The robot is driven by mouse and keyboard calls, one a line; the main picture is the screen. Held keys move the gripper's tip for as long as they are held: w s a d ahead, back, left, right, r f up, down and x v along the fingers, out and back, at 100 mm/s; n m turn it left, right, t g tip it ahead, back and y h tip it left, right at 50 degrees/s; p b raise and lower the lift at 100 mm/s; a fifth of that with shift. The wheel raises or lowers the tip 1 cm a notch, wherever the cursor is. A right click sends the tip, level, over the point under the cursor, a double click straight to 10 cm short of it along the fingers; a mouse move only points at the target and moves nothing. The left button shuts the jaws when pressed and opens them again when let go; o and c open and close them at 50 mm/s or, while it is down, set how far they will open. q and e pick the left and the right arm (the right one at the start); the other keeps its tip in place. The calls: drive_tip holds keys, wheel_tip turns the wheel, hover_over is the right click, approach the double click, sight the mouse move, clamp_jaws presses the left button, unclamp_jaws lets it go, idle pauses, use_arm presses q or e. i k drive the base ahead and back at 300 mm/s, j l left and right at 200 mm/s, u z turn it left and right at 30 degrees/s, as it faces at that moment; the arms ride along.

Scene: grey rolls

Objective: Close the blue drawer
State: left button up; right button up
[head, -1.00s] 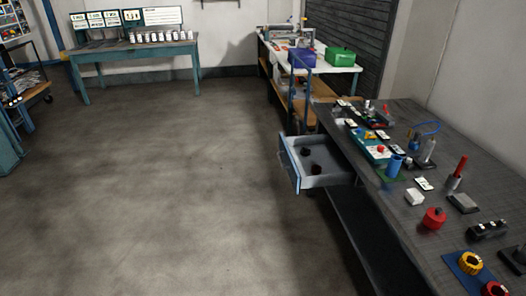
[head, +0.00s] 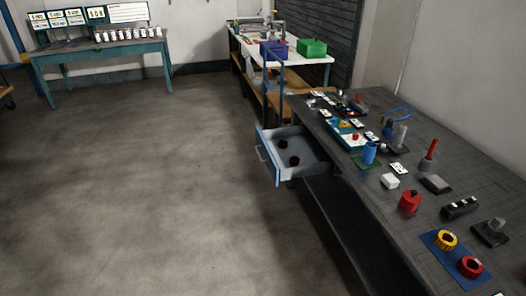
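The blue drawer (head: 266,157) is pulled out from under the left side of the dark workbench. It has a blue front with a pale handle (head: 261,153), facing left toward the open floor. Its grey inside is visible and holds two small dark round objects (head: 288,152). Neither of my grippers shows in the head view.
The dark workbench (head: 470,182) runs along the right, with a red cylinder (head: 410,201), a white block (head: 390,181) and several other parts on it. A white-topped table (head: 318,60) stands behind. A teal table (head: 100,50) stands far left. The floor (head: 150,190) left of the drawer is clear.

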sight(301, 144)
drive_tip(key=i+j+z, duration=0.15)
drive_tip(key=i, duration=0.2)
drive_tip(key=i+j+z, duration=0.1)
drive_tip(key=i, duration=0.3)
drive_tip(key=i+j+z, duration=0.15)
drive_tip(key=i, duration=0.2)
